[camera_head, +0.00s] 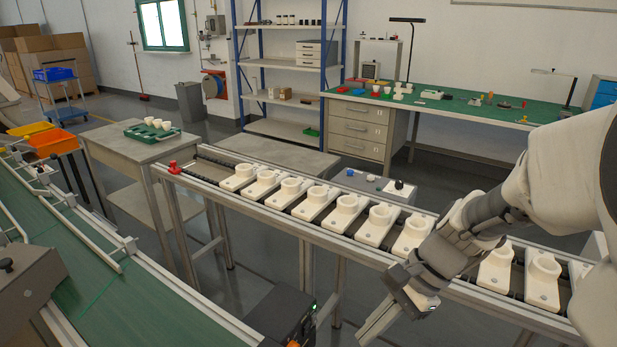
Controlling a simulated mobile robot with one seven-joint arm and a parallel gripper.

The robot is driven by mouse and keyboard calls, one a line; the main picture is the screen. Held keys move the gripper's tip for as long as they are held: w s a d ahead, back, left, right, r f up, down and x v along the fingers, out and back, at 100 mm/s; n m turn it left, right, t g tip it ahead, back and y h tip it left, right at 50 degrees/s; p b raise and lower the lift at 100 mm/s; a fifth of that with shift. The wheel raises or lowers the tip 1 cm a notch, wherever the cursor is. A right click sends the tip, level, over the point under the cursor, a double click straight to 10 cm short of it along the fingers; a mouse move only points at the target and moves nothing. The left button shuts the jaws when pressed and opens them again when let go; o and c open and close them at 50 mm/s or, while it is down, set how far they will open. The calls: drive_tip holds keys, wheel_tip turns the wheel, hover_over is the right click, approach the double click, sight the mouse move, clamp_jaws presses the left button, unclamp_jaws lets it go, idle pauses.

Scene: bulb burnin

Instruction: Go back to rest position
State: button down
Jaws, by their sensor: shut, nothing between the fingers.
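My gripper (392,318) is at the lower right of the head view, in front of the near rail of a roller conveyor. Its fingers point down and to the left, and it is shut with nothing between the fingers. My arm reaches in from the right edge and hides part of the conveyor. A row of white socket carriers (315,203) stands along the conveyor (262,209). Several more carriers (497,268) show to the right of my gripper. The sockets that I can see look empty.
A green belt conveyor (100,290) runs along the lower left. A side table (105,146) bears a green tray with white cups. A workbench (450,104) and blue-framed shelves (290,62) stand at the back. A dark box (283,315) is low at bottom centre.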

drive_tip(key=s+d+r+n+t+h, duration=0.4)
drive_tip(key=s+r+n+t+h, duration=0.25)
drive_tip(key=r+n, duration=0.55)
wheel_tip(320, 180, up, 16)
drive_tip(key=p, duration=1.6)
drive_tip(key=shift+s+p, duration=0.2)
drive_tip(key=shift+p, duration=0.15)
drive_tip(key=shift+a+f, duration=0.1)
